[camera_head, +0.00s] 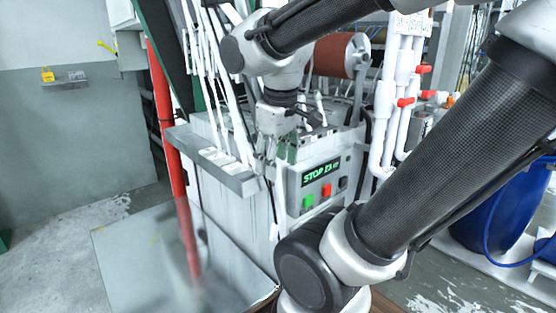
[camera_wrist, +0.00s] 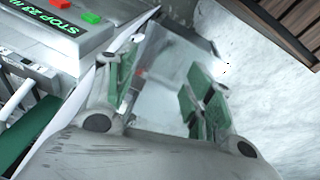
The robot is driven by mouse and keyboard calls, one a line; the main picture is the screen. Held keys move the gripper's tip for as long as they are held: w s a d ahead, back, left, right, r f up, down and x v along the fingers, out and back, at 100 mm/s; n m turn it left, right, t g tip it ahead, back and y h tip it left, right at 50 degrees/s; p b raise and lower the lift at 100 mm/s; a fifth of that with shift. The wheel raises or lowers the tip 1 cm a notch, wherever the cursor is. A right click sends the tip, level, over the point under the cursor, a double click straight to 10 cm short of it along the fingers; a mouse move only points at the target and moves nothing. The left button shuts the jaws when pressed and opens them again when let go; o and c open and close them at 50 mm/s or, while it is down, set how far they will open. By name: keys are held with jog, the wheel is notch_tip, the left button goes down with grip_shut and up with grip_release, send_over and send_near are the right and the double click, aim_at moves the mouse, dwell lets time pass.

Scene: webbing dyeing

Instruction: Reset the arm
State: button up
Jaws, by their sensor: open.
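My arm reaches across the head view from the right, bent at its elbow, with the wrist pointing down. My gripper (camera_head: 277,156) hangs close to the front of the dyeing machine (camera_head: 238,230), left of its display. In the wrist view my gripper (camera_wrist: 160,98) has two green-padded fingers spread apart, with nothing between them. The machine's panel (camera_head: 325,182) has a lit "STOP" display, a green button (camera_head: 308,201) and a red button (camera_head: 326,190). The panel also shows in the wrist view's upper left (camera_wrist: 55,30). I cannot tell whether the gripper touches the machine.
White webbing strands (camera_head: 228,90) run down into the machine left of my gripper. A red upright pipe (camera_head: 165,110) stands further left. White pipes with red valves (camera_head: 405,101) and a blue barrel (camera_head: 505,210) are on the right. The floor at left (camera_head: 50,240) is clear.

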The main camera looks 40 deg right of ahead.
jog(key=shift+s+a+r+m+t+y, duration=0.2)
jog(key=shift+s+a+m+t+y, duration=0.1)
jog(key=shift+s+m+t, duration=0.2)
jog(key=shift+s+a+r+m+t+y, duration=0.2)
jog(key=shift+s+a+m+t+y, duration=0.15)
jog(key=shift+m+t, duration=0.2)
jog(key=shift+c, duration=0.2)
dwell(1.5)
